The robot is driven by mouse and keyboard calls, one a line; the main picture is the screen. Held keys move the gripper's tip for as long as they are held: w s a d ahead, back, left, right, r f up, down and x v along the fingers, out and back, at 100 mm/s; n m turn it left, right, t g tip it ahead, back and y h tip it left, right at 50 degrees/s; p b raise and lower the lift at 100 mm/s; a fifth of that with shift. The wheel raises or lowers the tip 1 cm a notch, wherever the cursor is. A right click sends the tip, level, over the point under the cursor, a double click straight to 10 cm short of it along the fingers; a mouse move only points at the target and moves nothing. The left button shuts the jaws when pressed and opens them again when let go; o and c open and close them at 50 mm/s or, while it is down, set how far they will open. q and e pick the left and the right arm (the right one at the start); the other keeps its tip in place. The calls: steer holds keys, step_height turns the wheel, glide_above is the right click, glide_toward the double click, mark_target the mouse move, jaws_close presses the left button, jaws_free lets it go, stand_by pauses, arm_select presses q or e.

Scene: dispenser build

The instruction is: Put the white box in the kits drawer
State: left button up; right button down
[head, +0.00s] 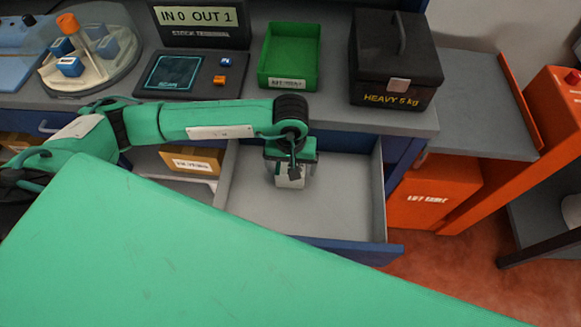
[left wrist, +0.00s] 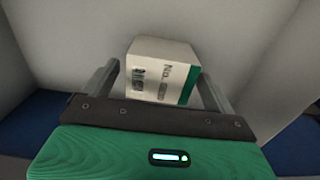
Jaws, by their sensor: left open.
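The white box (left wrist: 162,70) has black print and a green stripe. In the left wrist view it sits between the fingers of my left gripper (left wrist: 158,90), inside the open drawer (head: 338,200). In the head view the white box (head: 291,181) is mostly hidden under the gripper. My left gripper (head: 290,172) points down into the left part of the grey drawer and is open, with a finger on either side of the box. I cannot tell whether the box touches the drawer floor. No label on this drawer is readable. My right gripper is not in view.
A green tray (head: 290,57) and a black case (head: 395,60) marked heavy stand on the counter above the drawer. A scan terminal (head: 187,72) is left of them. A cardboard box (head: 192,160) lies left of the drawer. The drawer's right part is empty.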

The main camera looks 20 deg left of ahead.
arm_select(q)
step_height(320, 180, up, 10)
steer(key=shift+f+b, duration=0.15)
steer(key=shift+b, duration=0.6)
steer(key=shift+r, duration=0.4)
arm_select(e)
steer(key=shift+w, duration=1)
